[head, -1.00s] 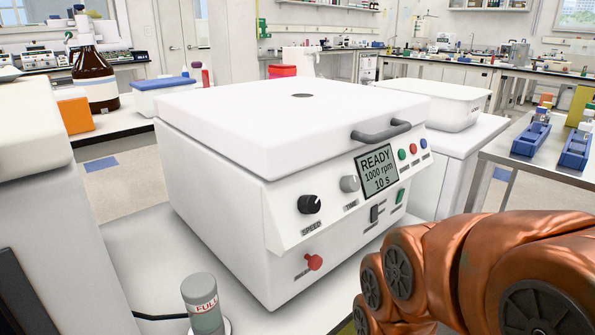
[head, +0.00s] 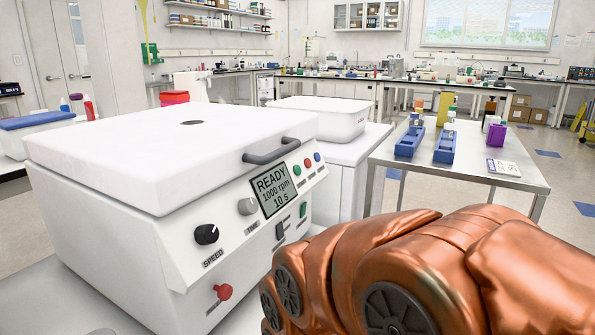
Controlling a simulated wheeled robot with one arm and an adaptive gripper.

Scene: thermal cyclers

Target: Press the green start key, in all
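A white centrifuge-like machine (head: 110,150) with its lid closed stands at the left. Its display (head: 272,190) reads READY, 1000 rpm, 10 s. A green rectangular switch (head: 303,209) sits lower on the panel; the small labels are unreadable. My copper-coloured arm fills the lower right, in front of the panel's lower right side. My gripper is not in view, and nothing of mine visibly touches the keys.
The panel also carries a black SPEED knob (head: 206,234), a grey knob (head: 247,206), a black switch (head: 280,230) and a red knob (head: 223,291). A grey handle (head: 271,152) juts from the lid. A steel table (head: 400,170) with blue racks stands right; open floor lies beyond it.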

